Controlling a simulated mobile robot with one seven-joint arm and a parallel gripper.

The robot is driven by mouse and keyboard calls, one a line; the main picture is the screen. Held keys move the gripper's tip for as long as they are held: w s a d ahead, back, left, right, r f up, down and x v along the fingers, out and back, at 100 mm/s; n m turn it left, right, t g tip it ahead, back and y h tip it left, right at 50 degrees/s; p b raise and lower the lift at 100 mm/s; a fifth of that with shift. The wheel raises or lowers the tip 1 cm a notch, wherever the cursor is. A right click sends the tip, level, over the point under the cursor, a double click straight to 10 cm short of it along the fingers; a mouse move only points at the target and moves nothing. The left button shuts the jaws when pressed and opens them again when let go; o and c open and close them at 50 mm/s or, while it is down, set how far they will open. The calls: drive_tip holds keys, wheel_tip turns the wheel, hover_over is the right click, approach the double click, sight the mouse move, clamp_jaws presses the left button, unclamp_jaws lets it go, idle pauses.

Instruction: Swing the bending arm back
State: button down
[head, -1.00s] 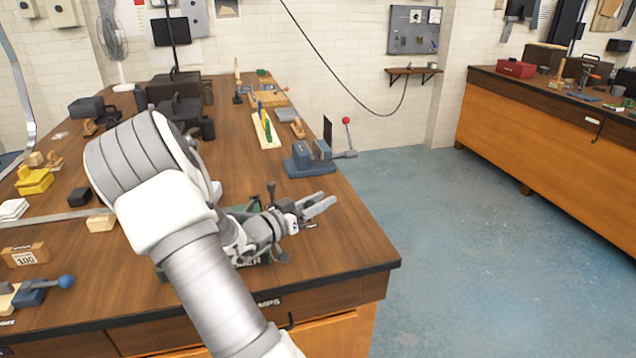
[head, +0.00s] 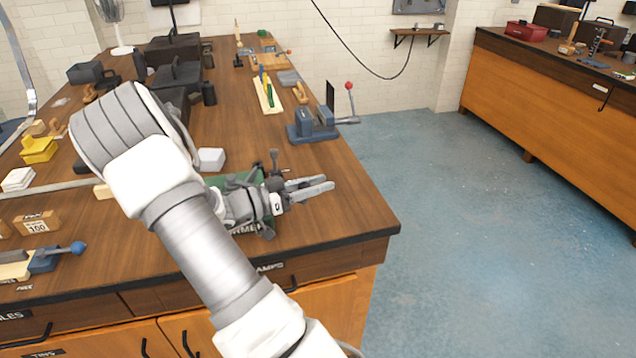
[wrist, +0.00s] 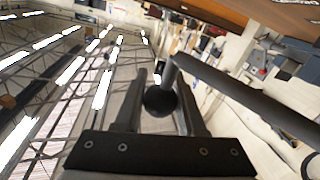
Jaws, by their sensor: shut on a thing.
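A green bending machine (head: 249,177) with lettering on its front sits near the bench's front right corner. My arm and gripper hide much of it. A dark upright post (head: 274,160) rises from it just behind my gripper (head: 326,184), whose fingertips point right. In the wrist view, a round black knob (wrist: 160,100) on a short grey rod sits between the two fingers of my gripper (wrist: 160,82). A long dark bar (wrist: 245,92) runs from the rod to the right; it looks like the bending arm. My gripper is shut on the knob.
A blue vice-like tool (head: 312,128) with a red-knobbed lever stands behind my gripper on the bench (head: 345,205). Open blue floor (head: 480,200) lies right of the bench.

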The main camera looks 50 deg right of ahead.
drive_tip(key=c, duration=0.5)
unclamp_jaws()
drive_tip(key=shift+a, duration=0.15)
drive_tip(key=v, duration=1.7)
drive_tip(key=shift+a, duration=0.25)
